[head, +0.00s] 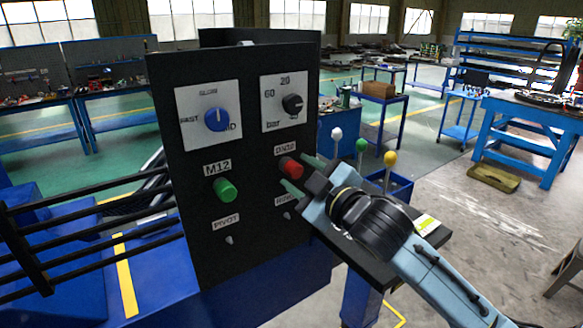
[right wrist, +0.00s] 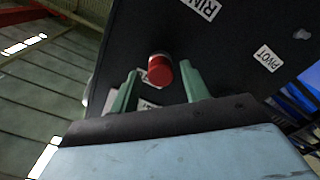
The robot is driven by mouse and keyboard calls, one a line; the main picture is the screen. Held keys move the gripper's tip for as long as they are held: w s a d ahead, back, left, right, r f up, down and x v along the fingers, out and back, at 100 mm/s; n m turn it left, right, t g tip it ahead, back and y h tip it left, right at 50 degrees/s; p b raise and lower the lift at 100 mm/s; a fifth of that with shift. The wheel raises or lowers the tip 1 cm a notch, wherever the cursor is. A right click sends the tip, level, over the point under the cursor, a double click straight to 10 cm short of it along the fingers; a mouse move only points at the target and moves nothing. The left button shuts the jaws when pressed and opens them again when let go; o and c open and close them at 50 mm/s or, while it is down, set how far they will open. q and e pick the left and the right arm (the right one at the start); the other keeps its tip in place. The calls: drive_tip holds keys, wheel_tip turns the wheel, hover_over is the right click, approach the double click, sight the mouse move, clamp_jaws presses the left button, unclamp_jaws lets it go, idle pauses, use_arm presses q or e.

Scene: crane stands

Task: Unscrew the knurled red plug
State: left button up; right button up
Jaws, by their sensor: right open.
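The red plug (head: 291,168) sticks out of the black panel (head: 180,120), below a small label at the panel's right side. It also shows in the right wrist view (right wrist: 160,70), between and just beyond the fingertips. My right gripper (head: 299,173) is open, with one green finger on each side of the red plug. The right wrist view shows the fingers (right wrist: 160,80) apart, and I see no clear contact with the plug. Whether the plug is fully seated cannot be told. My left gripper is not in view.
A green plug (head: 224,189) under the M12 label sits left of the red one. A blue knob (head: 217,119) and a black knob (head: 293,103) are above. White, green and yellow ball levers (head: 390,158) stand to the right. Black rails (head: 90,220) run at the left.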

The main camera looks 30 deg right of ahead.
drive_tip(key=m, duration=0.4)
drive_tip(key=shift+m, duration=0.4)
drive_tip(key=m, duration=0.3)
drive_tip(key=shift+m, duration=0.4)
clamp_jaws()
drive_tip(key=n, duration=0.4)
drive_tip(key=shift+s, duration=0.1)
drive_tip(key=shift+f+n, duration=0.1)
drive_tip(key=shift+n, duration=0.6)
